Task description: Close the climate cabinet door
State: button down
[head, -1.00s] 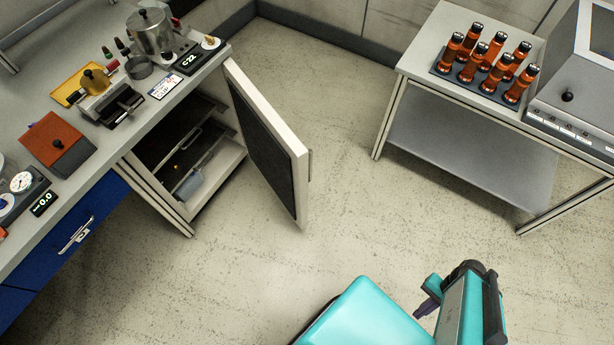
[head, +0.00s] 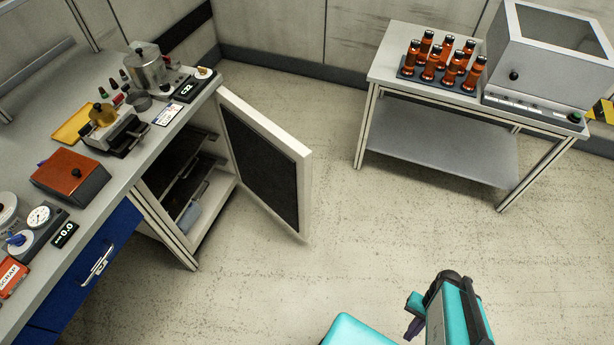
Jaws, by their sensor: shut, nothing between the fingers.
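The climate cabinet door (head: 303,190) stands wide open, swung out to the right from the cabinet under the bench. It has a pale frame and a dark inner panel. The open cabinet (head: 222,196) shows shelves and a pale blue item inside. My gripper (head: 413,328) is at the bottom, right of centre, low in the picture. Its dark fingers are small and look shut and empty. It is well apart from the door, with bare floor between them.
The bench (head: 150,163) runs along the left with instruments on top and a blue drawer (head: 95,262) below. A side table (head: 378,79) at upper right carries several amber bottles (head: 433,62) and a grey hooded device (head: 545,65). The floor between is clear.

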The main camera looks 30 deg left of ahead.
aim_at(271, 164)
jog(key=z, duration=0.35)
jog(key=k, duration=0.2)
jog(key=u, duration=2)
jog(key=i, duration=0.5)
jog(key=u, duration=0.1)
